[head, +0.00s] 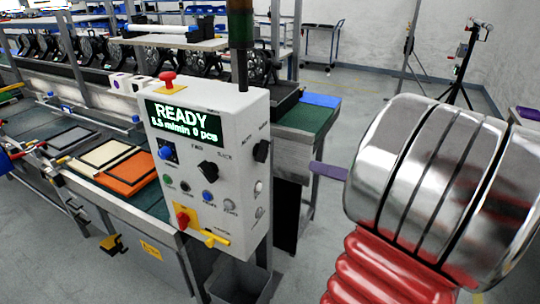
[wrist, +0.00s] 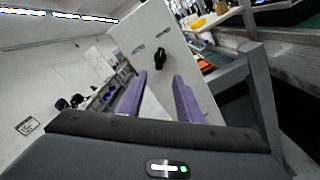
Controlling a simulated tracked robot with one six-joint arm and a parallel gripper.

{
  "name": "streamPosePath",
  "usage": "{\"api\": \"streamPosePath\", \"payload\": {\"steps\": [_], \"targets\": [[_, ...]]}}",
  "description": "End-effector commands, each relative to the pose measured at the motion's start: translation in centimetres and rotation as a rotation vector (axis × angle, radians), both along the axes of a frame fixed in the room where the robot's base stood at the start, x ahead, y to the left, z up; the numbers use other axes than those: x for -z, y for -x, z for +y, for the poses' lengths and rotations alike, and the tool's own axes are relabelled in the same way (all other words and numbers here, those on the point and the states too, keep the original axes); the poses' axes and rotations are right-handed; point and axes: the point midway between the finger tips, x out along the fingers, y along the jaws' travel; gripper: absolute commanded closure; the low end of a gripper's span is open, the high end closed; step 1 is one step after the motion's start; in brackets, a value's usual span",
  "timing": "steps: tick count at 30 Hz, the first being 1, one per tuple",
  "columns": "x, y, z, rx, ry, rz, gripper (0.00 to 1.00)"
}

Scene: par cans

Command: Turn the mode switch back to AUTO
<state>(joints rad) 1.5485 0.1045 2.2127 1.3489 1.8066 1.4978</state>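The control box (head: 205,130) stands at the centre of the head view, its lit display reading READY. A black rotary switch (head: 262,150) sits on its right side face. The same kind of black knob (wrist: 160,58) shows on a pale panel in the wrist view, with small labels to its left and above it, too small to read. I cannot tell which label it points to. My gripper (wrist: 156,82) has two purple fingers set apart with nothing between them. A purple finger (head: 328,170) also shows in the head view, right of the box and apart from the switch.
The box's front carries another black knob (head: 208,168), a red mushroom button (head: 168,78) on top and a red-and-yellow switch (head: 183,218) low down. A conveyor with an orange tray (head: 128,175) lies left. A grey bin (head: 238,280) stands below.

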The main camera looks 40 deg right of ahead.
Motion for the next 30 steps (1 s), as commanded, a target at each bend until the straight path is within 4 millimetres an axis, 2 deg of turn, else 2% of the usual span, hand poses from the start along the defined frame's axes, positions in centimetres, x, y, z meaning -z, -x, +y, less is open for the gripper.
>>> {"api": "streamPosePath", "payload": {"steps": [5,10,30], "targets": [[0.0,-0.4,0.2,-0.001,0.001,0.000,0.67],[0.0,-1.6,0.6,-0.002,0.001,0.000,0.67],[0.0,-9.2,3.3,-0.001,0.001,0.001,0.67]]}}
